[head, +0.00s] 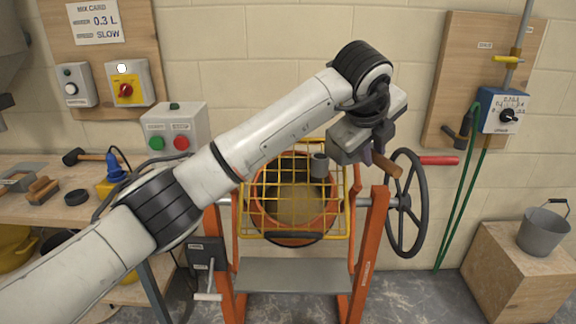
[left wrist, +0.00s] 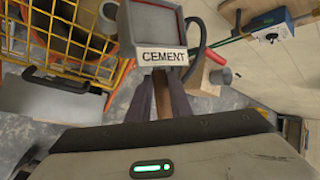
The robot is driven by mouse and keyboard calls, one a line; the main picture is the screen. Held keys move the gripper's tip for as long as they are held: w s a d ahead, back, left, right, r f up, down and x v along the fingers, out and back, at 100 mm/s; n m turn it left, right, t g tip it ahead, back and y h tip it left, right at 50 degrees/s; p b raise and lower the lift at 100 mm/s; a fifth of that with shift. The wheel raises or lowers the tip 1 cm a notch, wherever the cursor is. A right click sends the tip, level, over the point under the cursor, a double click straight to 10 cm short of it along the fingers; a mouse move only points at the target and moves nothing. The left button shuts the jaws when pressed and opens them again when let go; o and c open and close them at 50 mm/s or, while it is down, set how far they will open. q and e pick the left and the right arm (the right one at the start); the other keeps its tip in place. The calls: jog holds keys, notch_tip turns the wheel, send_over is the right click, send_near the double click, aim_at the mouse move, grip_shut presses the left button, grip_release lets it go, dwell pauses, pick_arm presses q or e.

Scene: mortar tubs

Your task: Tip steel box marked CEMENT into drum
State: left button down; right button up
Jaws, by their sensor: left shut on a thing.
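The steel box marked CEMENT (left wrist: 155,27) is grey, with a white label and a wooden handle (left wrist: 161,92). My left gripper (head: 371,157) is shut on that handle; its fingers also show in the left wrist view (left wrist: 162,98). In the head view the small dark box (head: 319,166) is in front of the upper right part of the yellow guard grid (head: 257,190). The orange drum (head: 290,239) is behind this grid, with tan material seen inside. My right gripper is not in view.
A black handwheel (head: 420,205) stands right of the drum on the orange frame (head: 368,255). A grey bucket (head: 544,232) sits on a wooden block at the right. A bench (head: 45,222) with tools is at the left. A switch box (head: 174,128) is behind my arm.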

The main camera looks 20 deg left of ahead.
pick_arm(q)
jog(key=shift+s+r, duration=0.1)
jog(key=shift+r, duration=0.05)
jog(key=s+a+r+n+t+h, duration=0.1)
jog(key=a+r+n+t+h, duration=0.1)
jog(key=a+r+h, duration=0.3)
jog(key=a+n, duration=0.1)
jog(key=a, duration=0.2)
jog(key=shift+s+a+h, duration=0.2)
jog(key=shift+s+h, duration=0.2)
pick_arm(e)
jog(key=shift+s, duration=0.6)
pick_arm(q)
jog(key=shift+t, duration=0.3)
jog(key=shift+a+r, duration=0.15)
jog(key=shift+a, duration=0.15)
